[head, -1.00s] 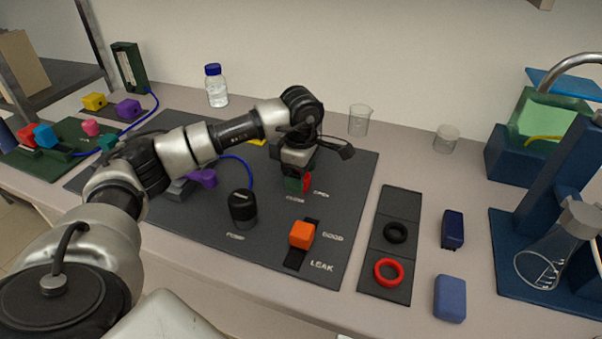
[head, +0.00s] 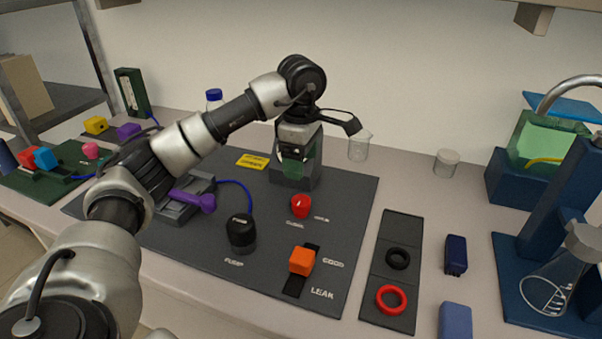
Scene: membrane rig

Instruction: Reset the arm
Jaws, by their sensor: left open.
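My left arm comes in from the left and reaches over the dark grey mat (head: 340,225). My left gripper (head: 296,152) is open and points down above a grey block with a green part (head: 294,178) at the back of the mat. It hides part of that block, and I cannot tell whether it touches it. A red knob (head: 300,206) stands in front of it on the mat, apart from the gripper. A black PUMP knob (head: 241,233) and an orange block (head: 302,260) by the GOOD and LEAK labels are nearer. My right gripper is not in view.
A purple lever (head: 195,200) lies near my forearm. Black and red rings (head: 391,298) lie on a dark strip at right. A beaker (head: 360,146) and a small jar (head: 446,163) stand at the back. A blue stand with a flask (head: 548,292) fills the right side.

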